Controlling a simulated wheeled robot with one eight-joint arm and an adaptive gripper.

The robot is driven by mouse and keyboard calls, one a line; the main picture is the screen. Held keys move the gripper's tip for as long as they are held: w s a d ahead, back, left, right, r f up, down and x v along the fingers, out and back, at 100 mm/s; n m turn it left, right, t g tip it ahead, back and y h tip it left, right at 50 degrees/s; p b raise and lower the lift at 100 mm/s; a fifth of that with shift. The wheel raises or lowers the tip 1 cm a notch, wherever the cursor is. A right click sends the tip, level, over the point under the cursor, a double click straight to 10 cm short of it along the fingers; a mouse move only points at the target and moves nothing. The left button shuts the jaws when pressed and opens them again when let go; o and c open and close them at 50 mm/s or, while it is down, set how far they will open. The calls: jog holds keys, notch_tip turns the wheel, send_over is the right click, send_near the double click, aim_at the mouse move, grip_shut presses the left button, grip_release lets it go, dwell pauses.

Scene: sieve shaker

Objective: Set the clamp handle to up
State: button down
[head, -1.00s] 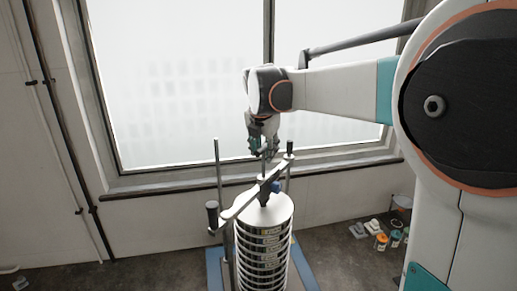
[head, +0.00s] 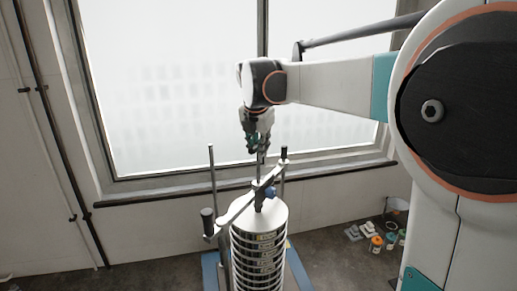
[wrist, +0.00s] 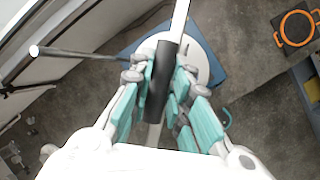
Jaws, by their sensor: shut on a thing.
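My gripper (head: 256,147) is above the sieve stack (head: 259,250) in the head view. A slim upright rod shows between its fingers and the clamp bar (head: 238,206) across the stack's top. In the wrist view, the teal-padded fingers (wrist: 160,92) are closed around a black cylindrical grip (wrist: 161,75), which I take for the clamp handle. A pale bar shows beyond both ends of this grip. The handle looks roughly upright in the head view. My fingers hide most of its upper part there.
Two upright posts flank the stack, one at left (head: 213,180) and one with a black top (head: 284,154). Another black grip (head: 208,222) is at the bar's left end. A window is behind. Small jars (head: 377,242) lie on the floor at right.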

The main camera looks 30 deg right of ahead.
jog(key=c, duration=1.5)
grip_release()
jog(key=shift+r, duration=0.1)
jog(key=v, duration=1.2)
jog(key=shift+s, duration=0.1)
jog(key=s+a+f+m+t+y+b, duration=0.1)
jog(key=s+a+f+m+b, duration=0.2)
jog(key=s+f+m+b, duration=0.5)
jog(key=s+a+f+m+t+b, duration=0.1)
jog(key=s+a+f+m+b, duration=0.3)
jog(key=f, duration=2.6)
jog(key=s+a+f+m+t+y+b, duration=0.1)
jog(key=s+a+f+m+b, duration=0.2)
jog(key=s+f+m+b, duration=0.9)
jog(key=shift+s+a+f+y+b, duration=0.1)
jog(key=shift+s+f+b, duration=0.15)
jog(key=shift+f+b, duration=1.3)
jog(key=shift+s+a+f+y+b, duration=0.1)
jog(key=shift+s+f+b, duration=0.15)
jog(key=shift+f+b, duration=1.3)
jog(key=shift+s+a+f+y+b, duration=0.15)
jog(key=shift+f+b, duration=0.65)
jog(key=shift+b, duration=1.5)
